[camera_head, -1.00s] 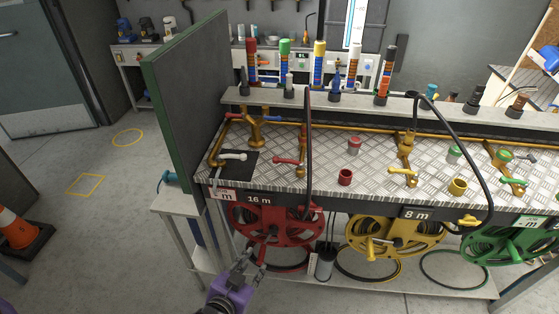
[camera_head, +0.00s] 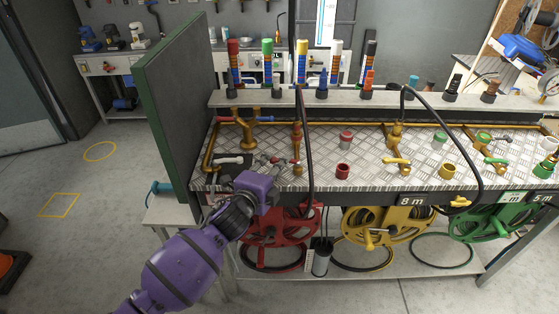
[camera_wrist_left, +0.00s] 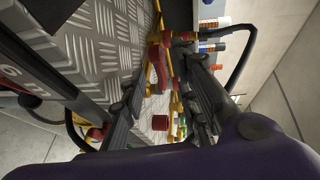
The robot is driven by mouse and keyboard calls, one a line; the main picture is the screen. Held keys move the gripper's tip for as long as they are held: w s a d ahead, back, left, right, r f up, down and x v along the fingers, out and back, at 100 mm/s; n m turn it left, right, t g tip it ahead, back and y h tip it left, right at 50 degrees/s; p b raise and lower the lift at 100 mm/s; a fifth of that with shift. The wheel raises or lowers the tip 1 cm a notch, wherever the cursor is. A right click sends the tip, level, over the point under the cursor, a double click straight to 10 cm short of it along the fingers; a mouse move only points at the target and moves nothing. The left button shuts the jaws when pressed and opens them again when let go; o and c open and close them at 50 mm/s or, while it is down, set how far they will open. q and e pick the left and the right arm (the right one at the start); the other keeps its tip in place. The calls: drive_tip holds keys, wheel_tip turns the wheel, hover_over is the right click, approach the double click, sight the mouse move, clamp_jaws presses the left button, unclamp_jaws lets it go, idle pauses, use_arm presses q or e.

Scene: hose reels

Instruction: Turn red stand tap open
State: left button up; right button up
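The red stand tap (camera_head: 297,148) is a brass upright on the checker-plate bench, above the red reel. Its red lever (camera_wrist_left: 161,76) shows in the left wrist view between the dark fingers. My left gripper (camera_head: 270,162) is at the tap's left side in the head view, just above the plate, and hides most of the lever there. In the left wrist view the fingers of my left gripper (camera_wrist_left: 167,70) are apart, with a gap around the lever. I cannot tell whether either finger touches it. My right gripper is not in view.
A black hose (camera_head: 307,150) hangs right beside the tap. A red cap (camera_head: 343,171) and yellow tap (camera_head: 395,145) stand further right. The red reel (camera_head: 280,227) is below.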

use_arm(q)
drive_tip(key=shift+x, duration=2.4)
drive_tip(key=shift+a+f, duration=0.1)
drive_tip(key=shift+a, duration=0.05)
clamp_jaws()
